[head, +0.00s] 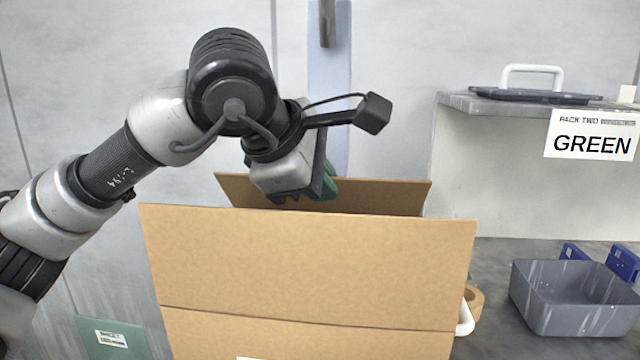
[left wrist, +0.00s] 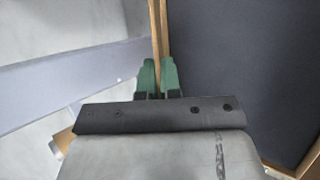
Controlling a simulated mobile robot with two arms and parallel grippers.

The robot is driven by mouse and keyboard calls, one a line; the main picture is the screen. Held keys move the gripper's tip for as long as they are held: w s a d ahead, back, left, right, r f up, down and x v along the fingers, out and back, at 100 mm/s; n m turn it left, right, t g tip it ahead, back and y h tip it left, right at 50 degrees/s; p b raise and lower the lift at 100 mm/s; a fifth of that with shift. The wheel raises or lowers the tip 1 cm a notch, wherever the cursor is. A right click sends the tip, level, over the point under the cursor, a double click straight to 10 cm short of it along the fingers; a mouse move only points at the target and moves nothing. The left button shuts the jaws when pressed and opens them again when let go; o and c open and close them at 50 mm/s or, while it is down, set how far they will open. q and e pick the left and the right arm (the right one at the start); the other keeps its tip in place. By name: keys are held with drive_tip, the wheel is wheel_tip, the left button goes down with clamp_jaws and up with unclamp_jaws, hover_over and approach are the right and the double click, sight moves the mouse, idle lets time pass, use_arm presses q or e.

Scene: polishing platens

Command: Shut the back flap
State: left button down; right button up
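An open cardboard box (head: 310,262) stands in front of me in the head view, its near flap upright and hiding the inside. The back flap (head: 395,195) also stands up behind it, seen as a strip over the near flap. My left gripper (head: 300,195) reaches down from above at the back flap, its tips partly hidden by the near flap. In the left wrist view, the green fingers (left wrist: 157,77) are close together with the thin cardboard edge (left wrist: 157,30) running between them. They look shut on it. My right gripper is not in view.
A grey bin (head: 575,300) stands right of the box, with blue holders behind it. A roll of tape (head: 474,300) is close by the box's right side. A shelf (head: 470,103) with a dark lidded tray and a GREEN sign (head: 592,143) is at the right.

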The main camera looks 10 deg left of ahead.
use_arm(q)
drive_tip(key=c, duration=1.3)
unclamp_jaws()
drive_tip(key=shift+r, duration=0.15)
